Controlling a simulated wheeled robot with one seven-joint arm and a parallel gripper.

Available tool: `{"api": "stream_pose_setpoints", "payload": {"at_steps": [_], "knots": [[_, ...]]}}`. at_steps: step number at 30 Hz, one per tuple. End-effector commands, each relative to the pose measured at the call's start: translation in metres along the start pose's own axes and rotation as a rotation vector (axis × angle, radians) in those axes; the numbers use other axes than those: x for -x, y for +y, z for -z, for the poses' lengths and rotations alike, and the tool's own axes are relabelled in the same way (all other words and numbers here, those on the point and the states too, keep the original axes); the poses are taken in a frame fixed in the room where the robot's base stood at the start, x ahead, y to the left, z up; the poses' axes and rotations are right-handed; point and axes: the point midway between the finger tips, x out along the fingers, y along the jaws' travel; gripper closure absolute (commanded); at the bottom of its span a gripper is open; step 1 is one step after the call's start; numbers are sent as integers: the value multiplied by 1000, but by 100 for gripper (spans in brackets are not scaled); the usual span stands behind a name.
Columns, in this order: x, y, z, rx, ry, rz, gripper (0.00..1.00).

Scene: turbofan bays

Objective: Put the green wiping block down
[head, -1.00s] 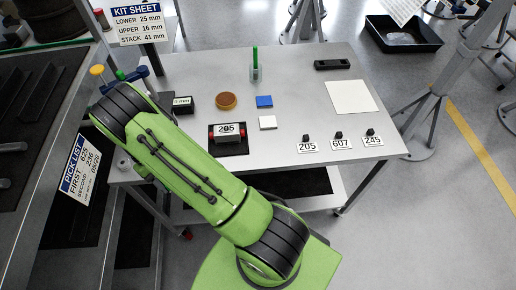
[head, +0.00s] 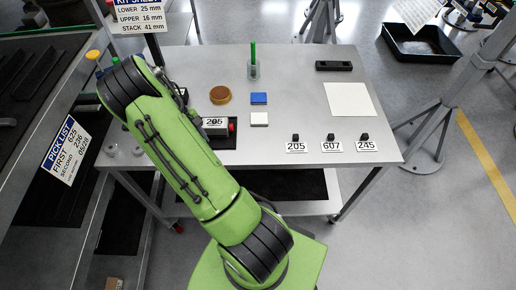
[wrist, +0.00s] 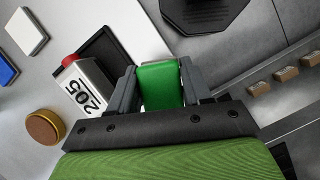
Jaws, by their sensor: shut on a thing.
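The green wiping block (wrist: 161,87) is between the two grey fingers of my gripper (wrist: 158,78) in the wrist view. The fingers are shut on its sides. In the wrist view the block shows in front of the pale table's border, and its height above any surface cannot be told. In the head view my own green arm hides the gripper and the block. A box marked 205 (wrist: 86,88) with a red end lies left of the gripper in the wrist view, on a black mat (wrist: 105,52).
The grey table (head: 300,95) holds a brown disc (head: 220,95), a blue block (head: 259,98), a white block (head: 259,119), a green stick in a cup (head: 253,66), a black bar (head: 334,65) and a white sheet (head: 351,99). Number tags (head: 332,146) line the front right. The middle is mostly clear.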

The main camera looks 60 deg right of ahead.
Motion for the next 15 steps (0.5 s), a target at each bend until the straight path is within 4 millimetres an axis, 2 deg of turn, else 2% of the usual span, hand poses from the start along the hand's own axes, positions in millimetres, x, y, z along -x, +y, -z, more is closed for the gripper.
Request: {"api": "stream_pose_setpoints", "payload": {"at_steps": [1, 5, 6, 9, 12, 15], "knots": [[-5, 18, -13, -7, -1, -1, 90], [-14, 66, -62, -5, -9, -4, 90], [-17, 81, -80, -3, -13, -4, 90], [-25, 107, -122, 6, -23, -1, 90], [-29, 122, -151, 16, -30, 3, 90], [-33, 127, -165, 23, -35, 5, 90]]}}
